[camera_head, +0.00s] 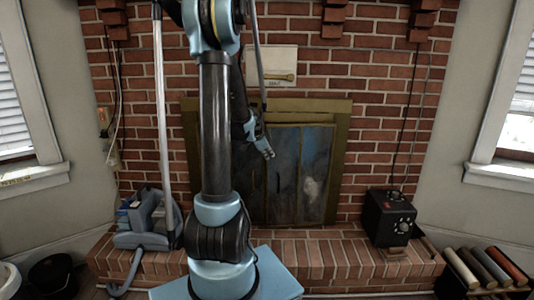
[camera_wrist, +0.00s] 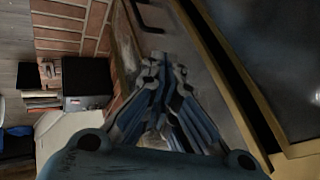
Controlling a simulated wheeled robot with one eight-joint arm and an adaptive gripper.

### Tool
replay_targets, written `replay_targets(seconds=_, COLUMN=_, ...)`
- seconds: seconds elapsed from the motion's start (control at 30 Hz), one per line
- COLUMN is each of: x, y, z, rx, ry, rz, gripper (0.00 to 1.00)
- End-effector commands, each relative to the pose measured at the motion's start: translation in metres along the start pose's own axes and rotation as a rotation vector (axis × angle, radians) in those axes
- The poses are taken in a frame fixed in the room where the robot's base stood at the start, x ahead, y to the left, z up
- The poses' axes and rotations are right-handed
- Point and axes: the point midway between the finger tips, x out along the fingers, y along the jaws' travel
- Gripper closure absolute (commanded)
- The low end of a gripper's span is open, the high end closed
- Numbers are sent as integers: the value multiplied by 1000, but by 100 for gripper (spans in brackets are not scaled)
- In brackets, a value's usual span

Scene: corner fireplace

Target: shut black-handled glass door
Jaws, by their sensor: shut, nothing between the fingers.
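The fireplace's glass doors sit in a brass frame (camera_head: 342,150). A grey, streaky glass door panel (camera_head: 315,170) shows right of my arm; the left side is partly hidden behind the arm. My gripper (camera_head: 268,154) is in front of the upper middle of the doors, shut and empty. In the wrist view, my gripper (camera_wrist: 165,62) points along a brass-edged glass panel (camera_wrist: 205,70). A second brass-edged dark pane (camera_wrist: 270,60) stands to its right, with a dark strip between them.
A brick hearth (camera_head: 330,255) runs below the doors. A black box with knobs (camera_head: 390,217) stands at its right, with logs (camera_head: 490,268) beyond. A vacuum cleaner (camera_head: 145,225) stands at the left with its upright tube. Brick wall surrounds the doors.

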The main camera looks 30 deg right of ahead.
Motion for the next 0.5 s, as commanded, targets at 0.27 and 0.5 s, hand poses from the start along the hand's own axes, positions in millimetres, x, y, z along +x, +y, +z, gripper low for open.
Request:
replay_targets(seconds=0.27, x=32, y=0, z=-2, rx=1, ry=1, rz=1, gripper=100)
replay_targets(seconds=0.5, x=54, y=-12, z=-2, rx=1, ry=1, rz=1, gripper=100)
